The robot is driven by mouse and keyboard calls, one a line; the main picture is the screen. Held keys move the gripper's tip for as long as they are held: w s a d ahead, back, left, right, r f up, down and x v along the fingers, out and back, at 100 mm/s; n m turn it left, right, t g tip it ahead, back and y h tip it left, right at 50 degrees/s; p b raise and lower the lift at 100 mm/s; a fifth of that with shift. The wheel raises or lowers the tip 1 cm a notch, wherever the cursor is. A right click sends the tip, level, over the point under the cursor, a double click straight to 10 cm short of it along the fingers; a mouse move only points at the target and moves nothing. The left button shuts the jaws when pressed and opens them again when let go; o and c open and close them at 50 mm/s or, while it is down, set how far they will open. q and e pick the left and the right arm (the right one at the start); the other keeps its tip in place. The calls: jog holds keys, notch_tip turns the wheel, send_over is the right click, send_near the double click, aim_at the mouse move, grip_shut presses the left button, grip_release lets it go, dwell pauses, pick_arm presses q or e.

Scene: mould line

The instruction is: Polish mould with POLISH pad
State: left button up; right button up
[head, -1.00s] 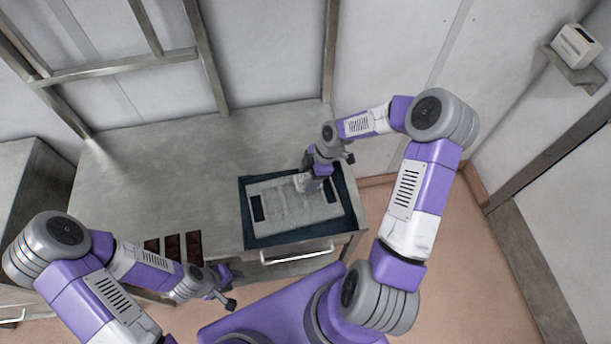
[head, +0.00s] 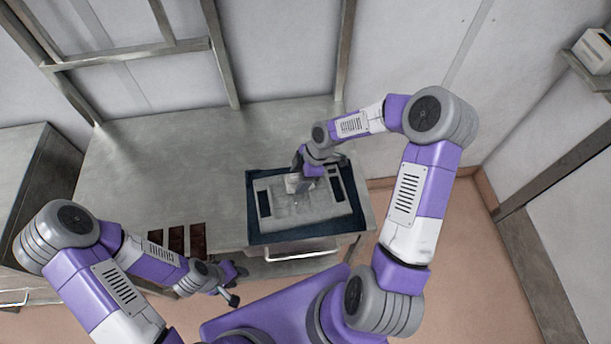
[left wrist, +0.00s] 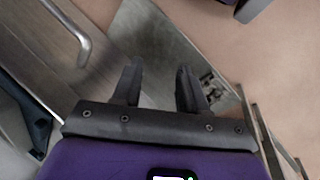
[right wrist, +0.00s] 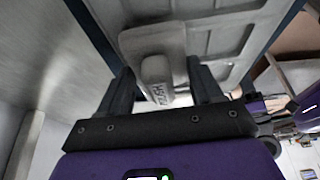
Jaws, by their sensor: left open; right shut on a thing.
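The mould (head: 320,208) is a light grey plate with two dark slots, lying on a dark blue mat (head: 262,237) at the right end of the workbench. The pad (right wrist: 150,45) is pale, with a raised handle that carries partly readable lettering ending like "ISH". My right gripper (head: 298,180) is shut on the pad's handle, which shows between its fingers in the right wrist view (right wrist: 160,88). The pad is over the mould's upper middle and seems to touch its face. My left gripper (head: 236,285) is open and empty, in front of the bench, as the left wrist view (left wrist: 158,85) shows.
A metal handle (head: 300,255) sticks out below the mat. Wall posts stand behind the bench.

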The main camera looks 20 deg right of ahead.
aim_at(288, 182)
jog(key=shift+w+a+b, duration=0.2)
jog(key=shift+a+b, duration=0.15)
jog(key=shift+a, duration=0.55)
jog(key=shift+w+a+b, duration=0.15)
jog(key=shift+a+b, duration=0.15)
jog(key=shift+a, duration=0.55)
jog(key=shift+w+a+b, duration=0.15)
jog(key=shift+a+b, duration=0.2)
jog(key=shift+a, duration=0.4)
jog(key=shift+w+a+b, duration=0.1)
jog(key=shift+a+b, duration=0.25)
jog(key=shift+a, duration=0.35)
notch_tip(288, 182, up, 8)
jog(key=p, duration=0.6)
jog(key=shift+f, duration=0.1)
